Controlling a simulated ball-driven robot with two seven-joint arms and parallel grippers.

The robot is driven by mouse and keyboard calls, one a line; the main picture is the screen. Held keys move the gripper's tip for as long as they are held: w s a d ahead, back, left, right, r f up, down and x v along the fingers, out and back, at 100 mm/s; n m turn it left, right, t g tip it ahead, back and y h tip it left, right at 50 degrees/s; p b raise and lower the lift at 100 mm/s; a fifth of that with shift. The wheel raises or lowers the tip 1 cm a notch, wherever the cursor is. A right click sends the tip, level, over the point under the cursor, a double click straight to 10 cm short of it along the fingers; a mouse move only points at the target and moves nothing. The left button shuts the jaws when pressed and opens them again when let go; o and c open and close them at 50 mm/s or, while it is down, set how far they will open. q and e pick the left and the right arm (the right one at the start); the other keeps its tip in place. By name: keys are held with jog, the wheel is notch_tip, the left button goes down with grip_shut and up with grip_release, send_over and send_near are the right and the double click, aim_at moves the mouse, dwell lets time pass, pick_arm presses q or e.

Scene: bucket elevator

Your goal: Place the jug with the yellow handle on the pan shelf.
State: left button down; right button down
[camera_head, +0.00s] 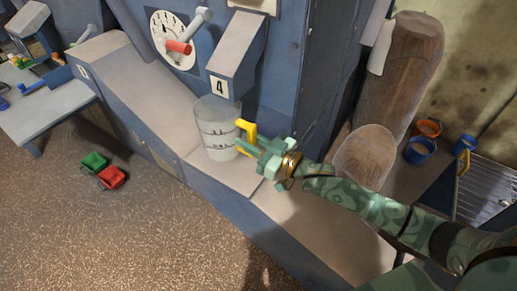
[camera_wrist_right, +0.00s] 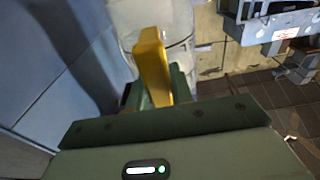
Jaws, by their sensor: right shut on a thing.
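The jug with the yellow handle (camera_head: 217,131) is clear, with dark measuring marks and pale contents in its lower part. It stands upright under the chute marked 4 (camera_head: 238,55), at the ledge of the blue machine. My right gripper (camera_head: 255,143) is shut on its yellow handle, to the right of the jug. In the right wrist view the handle (camera_wrist_right: 153,65) sits between my fingers (camera_wrist_right: 160,90), with the clear jug body (camera_wrist_right: 170,25) behind it. I cannot tell whether the jug's base touches the ledge. My left gripper is not in view. I cannot make out the pan shelf for certain.
Wooden rounded forms (camera_head: 365,155) stand to the right. Orange and blue buckets (camera_head: 420,150) are beyond them. Green and red carts (camera_head: 105,170) are on the floor. A grey table (camera_head: 45,105) is at left.

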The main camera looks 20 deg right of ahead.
jog(key=w+d+f+b, duration=0.1)
jog(key=f, duration=0.1)
jog(key=w+d+f+b, duration=0.1)
jog(key=f, duration=0.2)
jog(key=d+f+b, duration=0.1)
jog(key=f, duration=0.1)
jog(key=shift+w+d+f, duration=0.15)
jog(key=shift+w+d, duration=0.15)
jog(key=shift+w, duration=0.1)
jog(key=c, duration=1.2)
grip_release()
jog(key=shift+c, duration=0.2)
